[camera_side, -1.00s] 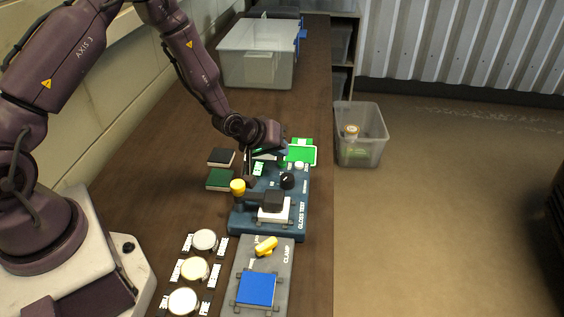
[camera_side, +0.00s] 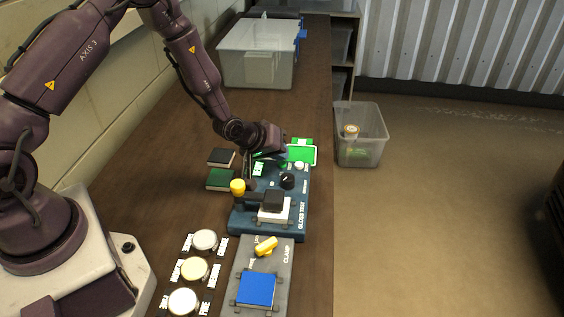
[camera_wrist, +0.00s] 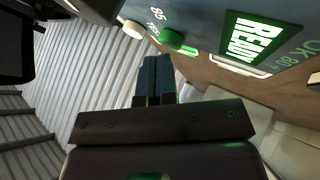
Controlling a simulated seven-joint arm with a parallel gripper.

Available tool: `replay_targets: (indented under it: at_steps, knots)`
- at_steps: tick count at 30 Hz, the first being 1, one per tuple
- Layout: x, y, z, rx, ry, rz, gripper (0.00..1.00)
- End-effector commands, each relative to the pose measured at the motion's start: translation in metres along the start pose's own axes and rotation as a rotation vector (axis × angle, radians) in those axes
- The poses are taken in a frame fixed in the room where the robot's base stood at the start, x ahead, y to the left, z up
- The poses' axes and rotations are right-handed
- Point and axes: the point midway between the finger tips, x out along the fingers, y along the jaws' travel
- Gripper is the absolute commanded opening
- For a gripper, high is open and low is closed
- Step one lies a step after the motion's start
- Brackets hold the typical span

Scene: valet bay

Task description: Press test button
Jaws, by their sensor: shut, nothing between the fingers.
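The blue gloss test unit (camera_side: 243,224) stands on the bench in the side view. In the wrist view a round green button (camera_wrist: 172,38) sits on its panel beside a white button (camera_wrist: 133,28). A lit green display (camera_wrist: 255,38) there reads READY. My gripper (camera_side: 279,157) is over the far end of the unit in the side view. In the wrist view its fingers (camera_wrist: 155,62) are together and empty, with their tips just below the green button in the picture. I cannot tell whether they touch it. In the side view the gripper hides the green button.
A yellow-knobbed lever (camera_side: 238,187), a black dial (camera_side: 287,181) and a white block (camera_side: 274,214) are on the unit. A clamp plate (camera_side: 281,255) with a blue pad lies nearer. Round pads stand at left.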

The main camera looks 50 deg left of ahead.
Motion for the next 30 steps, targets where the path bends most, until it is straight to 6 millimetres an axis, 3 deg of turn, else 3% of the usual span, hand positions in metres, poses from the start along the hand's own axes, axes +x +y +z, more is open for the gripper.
replay_targets:
  at_steps: [22,30]
  knots:
    - [0.0039,-0.0032,0.0034,0.000,-0.002,-0.001,0.00]
    - [-0.0035,0.0019,-0.0019,0.000,-0.001,-0.001,0.00]
